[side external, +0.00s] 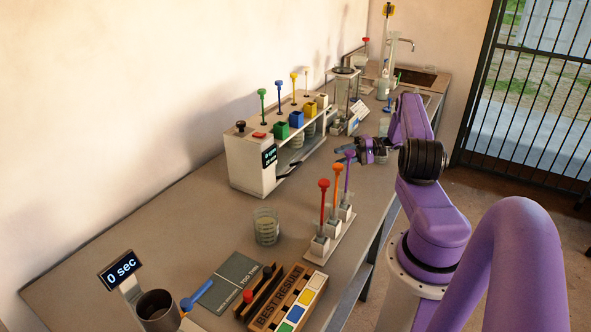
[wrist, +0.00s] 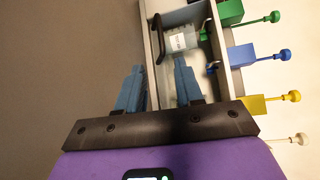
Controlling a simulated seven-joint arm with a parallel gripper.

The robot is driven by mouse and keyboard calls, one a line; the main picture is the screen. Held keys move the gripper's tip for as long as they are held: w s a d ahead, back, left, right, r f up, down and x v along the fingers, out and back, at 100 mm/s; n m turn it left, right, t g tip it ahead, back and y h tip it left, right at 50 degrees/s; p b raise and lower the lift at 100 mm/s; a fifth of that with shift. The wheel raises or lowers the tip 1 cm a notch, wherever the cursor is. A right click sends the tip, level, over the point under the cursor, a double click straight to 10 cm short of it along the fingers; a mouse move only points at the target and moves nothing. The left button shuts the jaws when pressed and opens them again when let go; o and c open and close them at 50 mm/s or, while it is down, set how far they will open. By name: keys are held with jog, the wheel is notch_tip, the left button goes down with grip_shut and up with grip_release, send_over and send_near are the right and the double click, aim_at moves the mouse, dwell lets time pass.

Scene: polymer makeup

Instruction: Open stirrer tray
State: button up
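The stirrer (side external: 249,160) is a white machine with a small display, standing along the wall in the side view. Its low tray (side external: 312,148) lies under a row of coloured blocks. A dark handle (side external: 288,171) shows at the tray's front. In the wrist view the tray (wrist: 149,12) holds a labelled glass beaker (wrist: 182,40), and its black bar handle (wrist: 157,40) shows just beyond my fingertips. My gripper (wrist: 158,66) has its blue fingers apart with nothing between them. In the side view my gripper (side external: 346,155) is to the right of the stirrer, above the bench.
A rack (side external: 334,236) with red, orange and purple-topped rods stands in front of the stirrer. An empty beaker (side external: 265,226) stands to its left. Green (side external: 282,130), blue (side external: 297,119) and yellow blocks line the stirrer. Bare bench lies between stirrer and rack.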

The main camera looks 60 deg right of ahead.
aim_at(296, 167)
jog(key=x, duration=1.7)
jog(key=shift+w+a, duration=0.1)
jog(key=shift+w, duration=0.05)
grip_shut()
